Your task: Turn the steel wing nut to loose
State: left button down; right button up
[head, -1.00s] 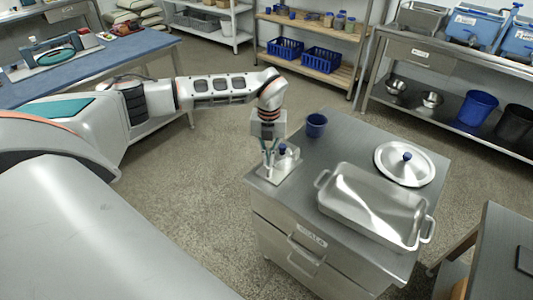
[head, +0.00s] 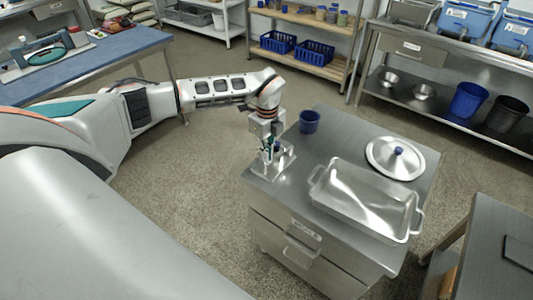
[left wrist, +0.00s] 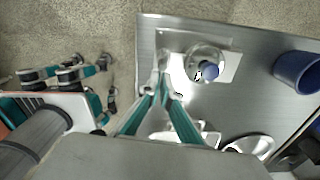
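My left gripper (head: 271,163) reaches down over a small steel plate fixture at the left end of the steel cabinet top. In the left wrist view its fingers (left wrist: 163,76) come close together at the fixture's left part. I cannot tell whether they are shut on something. The fixture's plate (left wrist: 232,62) carries a round steel part with a blue knob (left wrist: 211,70), right of the fingertips and apart from them. I cannot make out the steel wing nut; the fingertips and glare may hide it. My right gripper is not in view.
On the cabinet top, a blue cup (head: 309,121) stands behind the fixture. A steel roasting pan (head: 366,203) is to the right, with a round lid (head: 380,160) behind it. A steel table (head: 490,240) stands at the lower right. Floor is free left of the cabinet.

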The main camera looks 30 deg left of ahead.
pick_arm(q)
jog(key=shift+w+a+r+n, duration=0.15)
jog(key=shift+w+a+n, duration=0.2)
jog(key=shift+n, duration=0.15)
jog(key=c, duration=2.2)
grip_release()
jog(key=shift+s, duration=0.15)
jog(key=shift+d, duration=0.15)
notch_tip(320, 180, up, 12)
jog(key=shift+f, duration=0.1)
